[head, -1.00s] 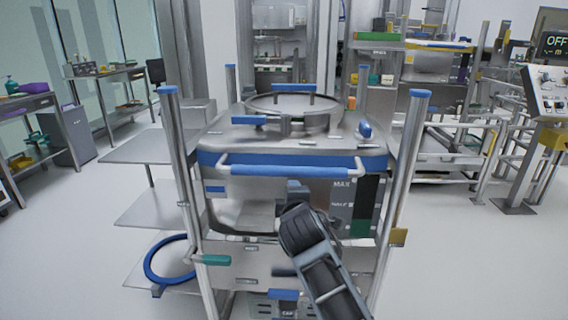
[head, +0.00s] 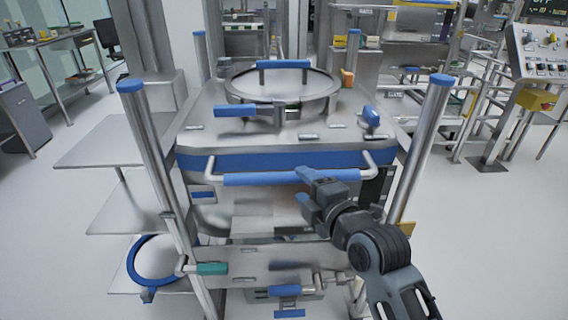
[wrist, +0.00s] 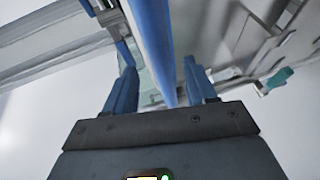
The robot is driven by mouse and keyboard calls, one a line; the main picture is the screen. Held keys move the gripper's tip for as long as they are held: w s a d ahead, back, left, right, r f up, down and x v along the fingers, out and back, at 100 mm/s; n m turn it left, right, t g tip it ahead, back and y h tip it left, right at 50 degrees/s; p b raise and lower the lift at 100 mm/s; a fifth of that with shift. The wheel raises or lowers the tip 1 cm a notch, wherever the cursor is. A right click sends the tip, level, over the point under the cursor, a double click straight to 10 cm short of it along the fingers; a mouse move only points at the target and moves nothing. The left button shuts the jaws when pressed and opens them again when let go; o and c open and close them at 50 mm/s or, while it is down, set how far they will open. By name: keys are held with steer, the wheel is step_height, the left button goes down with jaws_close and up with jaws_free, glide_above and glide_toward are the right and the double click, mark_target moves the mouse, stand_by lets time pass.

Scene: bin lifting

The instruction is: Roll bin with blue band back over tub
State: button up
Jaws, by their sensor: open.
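The steel bin with the blue band (head: 270,160) stands upright in a frame of posts, in the middle of the head view. Its round lid (head: 282,84) has a blue handle. A push bar with a blue grip (head: 262,179) runs across the bin's front. My gripper (head: 303,175) is at the right part of this bar. In the wrist view my gripper (wrist: 160,82) is open, and the blue grip (wrist: 152,40) runs between its two fingers in the picture. I cannot tell whether they touch it. I cannot make out a tub for certain.
Steel shelves (head: 105,145) stand to the left of the bin, with a blue ring (head: 137,270) on the lowest. A green-handled lever (head: 211,268) sits low on the frame. A control panel (head: 540,62) stands at the right.

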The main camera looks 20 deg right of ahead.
mark_target(290, 174)
steer(key=w, duration=0.2)
steer(key=w+f, duration=0.1)
steer(key=w, duration=0.4)
steer(key=shift+a+f+p, duration=0.15)
steer(key=shift+a+p, duration=0.15)
steer(key=shift+p, duration=0.1)
jaws_close()
